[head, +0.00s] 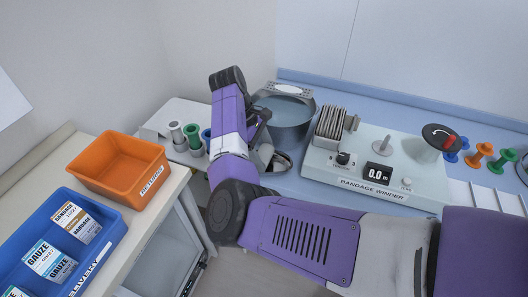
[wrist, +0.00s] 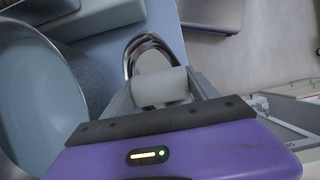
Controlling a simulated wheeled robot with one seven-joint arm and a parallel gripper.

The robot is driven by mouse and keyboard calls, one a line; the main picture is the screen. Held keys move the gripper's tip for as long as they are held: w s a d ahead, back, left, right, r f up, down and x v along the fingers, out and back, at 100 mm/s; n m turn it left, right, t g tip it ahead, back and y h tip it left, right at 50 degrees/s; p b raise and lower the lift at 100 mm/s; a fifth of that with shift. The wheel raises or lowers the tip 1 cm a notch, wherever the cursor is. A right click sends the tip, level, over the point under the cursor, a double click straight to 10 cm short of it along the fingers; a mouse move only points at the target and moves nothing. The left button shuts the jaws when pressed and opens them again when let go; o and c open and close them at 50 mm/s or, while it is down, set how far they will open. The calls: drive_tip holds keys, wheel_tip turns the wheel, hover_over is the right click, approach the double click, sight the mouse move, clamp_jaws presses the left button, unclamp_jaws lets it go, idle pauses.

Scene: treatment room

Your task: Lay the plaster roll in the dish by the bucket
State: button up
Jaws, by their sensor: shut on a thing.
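The plaster roll (wrist: 160,88) is a small white cylinder gripped between the fingers of my gripper (wrist: 160,92) in the wrist view. The dish (wrist: 133,52) is shiny metal with a curved rim, just beyond the roll. The roll overlaps the dish in this view; whether it touches the dish cannot be told. In the head view the dish (head: 284,162) is partly hidden by my arm, just in front of the bucket (head: 288,128). The grey bucket (wrist: 38,100) fills the left of the wrist view, beside my gripper.
The bandage winder (head: 375,185) stands right of the dish on the blue worktop. An orange crate (head: 118,187) and a blue crate (head: 30,218) with packets sit on the left counter.

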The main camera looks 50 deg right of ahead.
drive_tip(key=o, duration=1.2)
drive_tip(key=v, duration=1.3)
drive_tip(key=shift+s+d+r+b, duration=0.15)
drive_tip(key=shift+s+b, duration=0.15)
drive_tip(key=shift+b, duration=0.05)
